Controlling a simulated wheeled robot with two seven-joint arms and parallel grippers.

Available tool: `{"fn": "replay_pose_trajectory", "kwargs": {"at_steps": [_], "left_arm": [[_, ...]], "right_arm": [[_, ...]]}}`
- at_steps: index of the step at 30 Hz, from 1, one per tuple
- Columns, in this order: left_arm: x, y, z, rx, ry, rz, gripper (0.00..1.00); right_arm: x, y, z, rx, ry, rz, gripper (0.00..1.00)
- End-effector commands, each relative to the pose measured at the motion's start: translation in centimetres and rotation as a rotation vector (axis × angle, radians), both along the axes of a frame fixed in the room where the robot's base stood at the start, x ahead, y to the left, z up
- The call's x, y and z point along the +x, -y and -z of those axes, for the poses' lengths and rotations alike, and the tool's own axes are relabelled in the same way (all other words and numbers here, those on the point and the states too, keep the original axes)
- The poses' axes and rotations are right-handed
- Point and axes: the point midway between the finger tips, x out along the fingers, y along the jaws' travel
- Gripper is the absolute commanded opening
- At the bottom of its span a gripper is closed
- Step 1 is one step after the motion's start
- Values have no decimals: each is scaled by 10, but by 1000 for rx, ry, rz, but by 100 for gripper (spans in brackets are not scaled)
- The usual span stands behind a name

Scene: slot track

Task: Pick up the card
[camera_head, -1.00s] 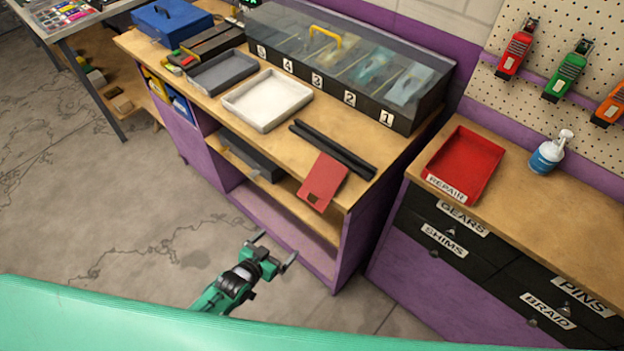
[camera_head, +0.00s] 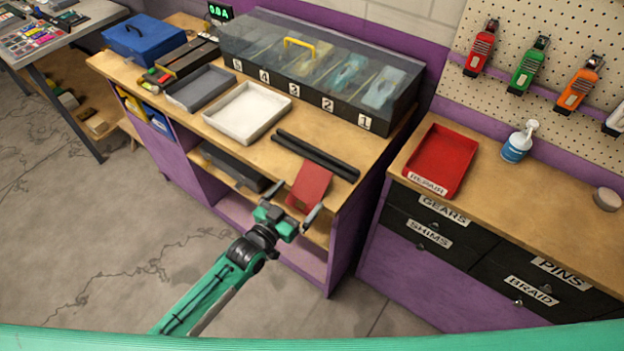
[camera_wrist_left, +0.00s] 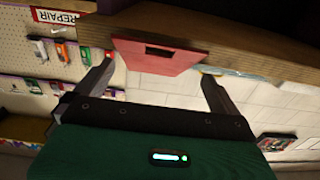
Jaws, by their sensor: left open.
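The red card (camera_head: 309,187) lies at the front edge of the wooden workbench, part of it sticking out past the edge. It also shows in the left wrist view (camera_wrist_left: 160,58), where it hangs from the bench edge between my fingers, with a dark slot in it. My left gripper (camera_head: 278,200) is open and empty in front of the card, a little below the bench top. In the left wrist view the fingers (camera_wrist_left: 153,90) stand wide apart on either side of the card, without visible contact. My right gripper is not in view.
Two black rails (camera_head: 316,156) lie just behind the card. A white tray (camera_head: 247,113), a grey tray (camera_head: 201,89) and a numbered clear-lidded case (camera_head: 318,75) stand further back. A red repair tray (camera_head: 441,160) is on the right bench. The floor in front is clear.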

Motion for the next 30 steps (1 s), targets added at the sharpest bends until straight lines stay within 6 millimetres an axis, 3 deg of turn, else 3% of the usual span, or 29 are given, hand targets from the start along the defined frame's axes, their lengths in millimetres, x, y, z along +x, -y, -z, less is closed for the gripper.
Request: {"fn": "replay_pose_trajectory", "kwargs": {"at_steps": [15, 25, 30], "left_arm": [[38, 35, -5, 1, 1, 1, 100], [43, 38, -3, 0, 0, 0, 100], [42, 38, -3, 1, -1, 0, 69]], "right_arm": [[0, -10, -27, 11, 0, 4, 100], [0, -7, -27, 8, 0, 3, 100], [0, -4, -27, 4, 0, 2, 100]]}}
